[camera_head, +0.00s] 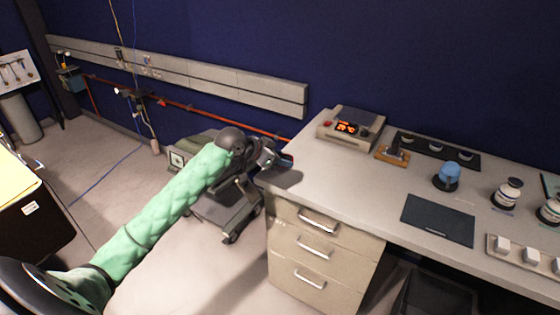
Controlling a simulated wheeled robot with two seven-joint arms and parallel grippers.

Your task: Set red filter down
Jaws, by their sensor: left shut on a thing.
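My left gripper (272,160) is at the left end of the grey desk (330,185), close to its back left edge. It is shut on a small dark thing with a reddish tint (287,160), which may be the red filter. The gripper and the desk edge hide much of it, and I cannot tell whether it touches the desk top. My right gripper is not in view.
A device with a red lit display (346,128) stands at the back of the desk. Right of it are a small orange-brown stand (393,155), a black tray (437,150), a blue-topped item (448,175), a dark mat (438,220) and bottles (507,193). The front left desk top is bare.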

